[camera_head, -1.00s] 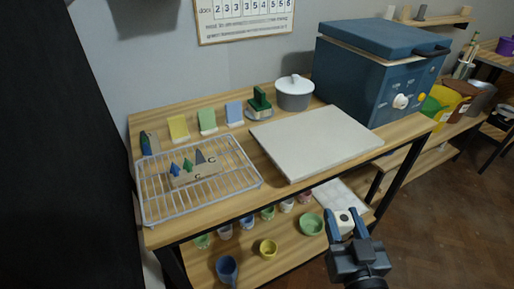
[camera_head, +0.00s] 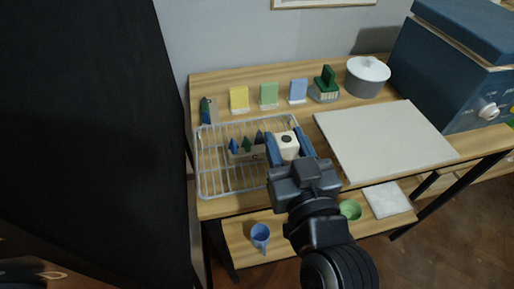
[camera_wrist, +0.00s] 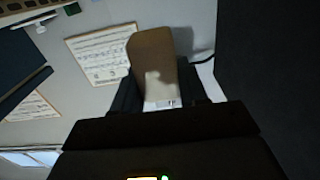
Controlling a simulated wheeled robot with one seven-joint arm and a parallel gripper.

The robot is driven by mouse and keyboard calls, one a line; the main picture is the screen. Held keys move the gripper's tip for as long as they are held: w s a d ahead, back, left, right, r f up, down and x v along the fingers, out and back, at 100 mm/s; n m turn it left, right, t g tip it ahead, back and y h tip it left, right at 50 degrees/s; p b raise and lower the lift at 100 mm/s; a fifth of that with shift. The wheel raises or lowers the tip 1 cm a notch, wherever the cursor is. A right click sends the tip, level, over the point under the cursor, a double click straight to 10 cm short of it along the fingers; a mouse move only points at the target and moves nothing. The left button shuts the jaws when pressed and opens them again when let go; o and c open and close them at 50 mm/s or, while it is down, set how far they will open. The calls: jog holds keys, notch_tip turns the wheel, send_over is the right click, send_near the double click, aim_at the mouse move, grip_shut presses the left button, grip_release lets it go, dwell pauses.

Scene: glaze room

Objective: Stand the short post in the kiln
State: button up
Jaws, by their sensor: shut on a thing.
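My gripper (camera_head: 291,148) is shut on a pale post (camera_head: 286,143) with a dark round hole in its top end. In the head view they show in front of the right part of the wire rack. In the wrist view the post (camera_wrist: 155,65) stands out between the fingers (camera_wrist: 160,98), tan with a lighter patch near its base. The kiln (camera_head: 480,90) is a blue box with a blue lid (camera_head: 470,28) at the upper right, cut off by the frame edge. Its lid looks down and its inside is hidden. My gripper is well left of it.
A wire rack (camera_head: 212,180) holds small dark cones. A bare pale slab (camera_head: 385,140) lies between rack and kiln. A blue cup (camera_head: 260,236) and green bowl (camera_head: 350,209) are on the lower shelf.

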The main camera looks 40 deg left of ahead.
jog(key=a+f, duration=0.1)
jog(key=a+p, duration=0.1)
jog(key=a, duration=0.1)
jog(key=a+f, duration=0.1)
jog(key=shift+a+f, duration=0.3)
jog(key=shift+a, duration=0.1)
jog(key=shift+a+f, duration=0.4)
jog(key=shift+a, duration=0.05)
jog(key=shift+f, duration=2)
jog(key=shift+f+b, duration=0.1)
jog(key=shift+b, duration=0.2)
jog(key=shift+f, duration=0.1)
jog(key=o, duration=1.1)
